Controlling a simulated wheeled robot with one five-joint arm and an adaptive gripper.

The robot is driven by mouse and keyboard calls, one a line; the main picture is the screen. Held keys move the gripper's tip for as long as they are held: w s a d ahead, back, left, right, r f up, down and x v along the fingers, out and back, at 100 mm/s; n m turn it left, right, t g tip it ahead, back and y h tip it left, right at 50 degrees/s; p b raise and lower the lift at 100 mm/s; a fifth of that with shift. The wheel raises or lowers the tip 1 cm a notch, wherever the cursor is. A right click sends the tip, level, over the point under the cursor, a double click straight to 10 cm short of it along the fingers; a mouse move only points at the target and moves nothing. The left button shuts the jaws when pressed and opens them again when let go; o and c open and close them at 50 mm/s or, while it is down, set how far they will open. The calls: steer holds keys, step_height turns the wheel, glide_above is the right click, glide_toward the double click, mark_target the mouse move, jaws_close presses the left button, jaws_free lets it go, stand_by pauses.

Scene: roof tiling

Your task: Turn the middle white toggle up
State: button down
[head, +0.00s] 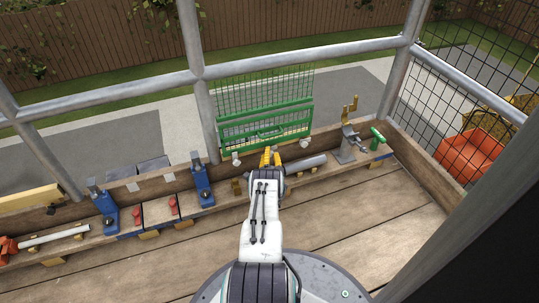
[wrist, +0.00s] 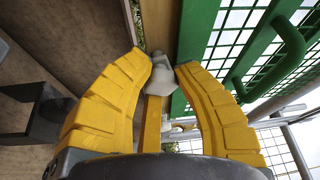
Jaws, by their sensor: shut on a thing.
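My gripper (wrist: 167,66) has yellow fingers closed around a pale white toggle (wrist: 161,80) in the wrist view. The toggle sits beside a green frame, at a wooden strip; the fingers hide part of it, and I cannot tell its exact turn. In the head view my gripper (head: 270,158) is at the lower edge of the green mesh panel (head: 262,120), near its middle, and hides the toggle there. Two other white toggles show, one at the panel's lower left (head: 236,159) and one at its lower right (head: 304,143).
A wooden ledge along the railing holds blue clamps (head: 203,180), red pieces (head: 173,205) and a grey pipe (head: 305,164). A grey vise-like tool (head: 350,145) and a green-handled tool (head: 378,137) stand to the right. The plank floor (head: 350,220) is clear.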

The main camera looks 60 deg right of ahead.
steer(key=shift+d+r, duration=0.15)
steer(key=shift+r, duration=0.05)
steer(key=c, duration=0.9)
jaws_free()
steer(key=shift+c, duration=0.2)
steer(key=shift+f, duration=0.1)
steer(key=shift+s+a+f, duration=0.15)
steer(key=shift+s+a, duration=0.1)
steer(key=shift+a, duration=0.35)
steer(key=r+v, duration=0.1)
steer(key=v, duration=0.9)
steer(key=shift+s+a+f, duration=0.25)
steer(key=shift+a+f, duration=0.05)
steer(key=shift+f, duration=0.2)
